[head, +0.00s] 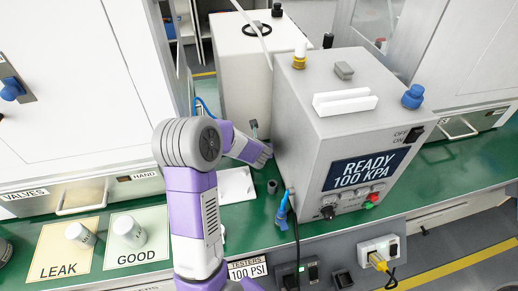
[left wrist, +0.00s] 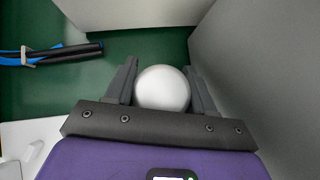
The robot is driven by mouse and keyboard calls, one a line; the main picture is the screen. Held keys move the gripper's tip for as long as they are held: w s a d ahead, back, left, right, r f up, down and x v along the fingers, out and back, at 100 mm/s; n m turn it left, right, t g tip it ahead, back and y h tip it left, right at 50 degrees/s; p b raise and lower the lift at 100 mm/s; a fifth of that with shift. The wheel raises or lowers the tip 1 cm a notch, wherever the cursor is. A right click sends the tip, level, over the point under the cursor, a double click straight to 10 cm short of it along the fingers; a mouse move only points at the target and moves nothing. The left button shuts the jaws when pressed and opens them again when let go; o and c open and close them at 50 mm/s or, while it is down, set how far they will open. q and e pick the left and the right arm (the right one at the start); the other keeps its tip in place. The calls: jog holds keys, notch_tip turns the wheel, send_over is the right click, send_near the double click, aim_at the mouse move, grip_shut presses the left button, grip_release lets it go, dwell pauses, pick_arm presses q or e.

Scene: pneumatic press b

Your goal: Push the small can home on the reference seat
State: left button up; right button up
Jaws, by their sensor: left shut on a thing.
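In the left wrist view my left gripper (left wrist: 162,85) is shut on a white round-topped thing (left wrist: 163,88), which looks like the small can seen end on. In the head view my left gripper (head: 266,158) is low over the green bench, close to the left side of the grey press box (head: 350,115). The can in it is hidden there, and I cannot make out the reference seat under it or whether the can touches it. My right gripper is not in view.
A white sheet (head: 237,185) and a small dark cylinder (head: 272,187) are near my gripper. A pale box (head: 243,60) stands behind. The press display (head: 367,168) reads READY 100 KPA.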

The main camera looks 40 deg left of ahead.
pick_arm(q)
jog(key=shift+f, duration=0.25)
jog(key=shift+f, duration=0.6)
jog(key=o, duration=1.2)
